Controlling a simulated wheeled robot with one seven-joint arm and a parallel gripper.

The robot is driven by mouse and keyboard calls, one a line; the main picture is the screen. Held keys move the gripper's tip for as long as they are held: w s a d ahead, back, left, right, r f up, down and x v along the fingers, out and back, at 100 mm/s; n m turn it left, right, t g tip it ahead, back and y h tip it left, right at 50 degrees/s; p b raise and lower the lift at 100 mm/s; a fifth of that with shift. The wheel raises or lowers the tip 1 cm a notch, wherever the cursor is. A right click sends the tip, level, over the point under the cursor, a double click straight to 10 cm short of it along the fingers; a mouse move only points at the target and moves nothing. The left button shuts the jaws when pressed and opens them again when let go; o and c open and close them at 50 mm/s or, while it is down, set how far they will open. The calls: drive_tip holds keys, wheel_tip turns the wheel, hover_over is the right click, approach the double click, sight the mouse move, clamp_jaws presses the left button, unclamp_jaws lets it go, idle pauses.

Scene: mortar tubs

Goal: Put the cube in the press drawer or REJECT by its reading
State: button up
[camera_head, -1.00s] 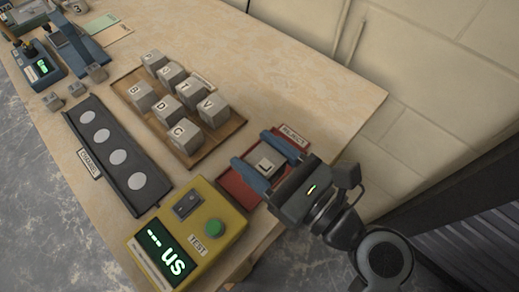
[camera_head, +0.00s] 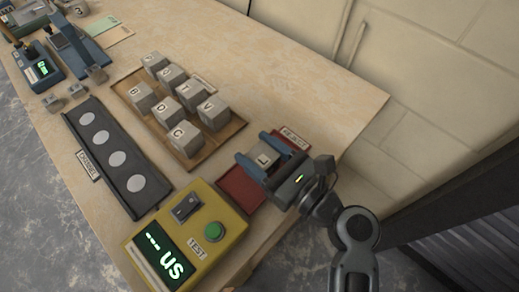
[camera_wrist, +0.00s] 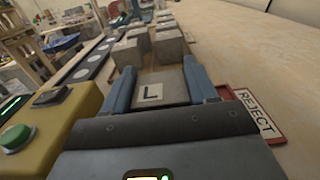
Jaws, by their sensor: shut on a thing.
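My gripper (camera_head: 266,162) is shut on a grey cube marked L (camera_head: 264,154), its blue fingers on either side of it. The cube and fingers also show in the wrist view, with the L facing up (camera_wrist: 153,92). The cube is over the red REJECT tray (camera_head: 240,188); I cannot tell whether it touches the tray. The REJECT label (camera_wrist: 254,110) lies to the right of the fingers in the wrist view. The yellow tester (camera_head: 215,205) reads "--- us" on its green display (camera_head: 163,254). I cannot make out a press drawer with certainty.
A wooden tray (camera_head: 218,146) holds several lettered grey cubes. A dark rack with pale discs (camera_head: 103,140) lies left of it. Small blue devices (camera_head: 38,66) and loose grey cubes stand at the far left. The table's right side is clear.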

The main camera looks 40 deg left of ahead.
drive_tip(key=shift+f, duration=0.1)
drive_tip(key=o, duration=1.4)
drive_tip(key=shift+d, duration=0.2)
drive_tip(key=d, duration=0.4)
drive_tip(key=d+b, duration=0.1)
drive_tip(key=d, duration=0.2)
drive_tip(key=s+d, duration=0.1)
drive_tip(key=d, duration=0.3)
drive_tip(key=shift+d, duration=0.3)
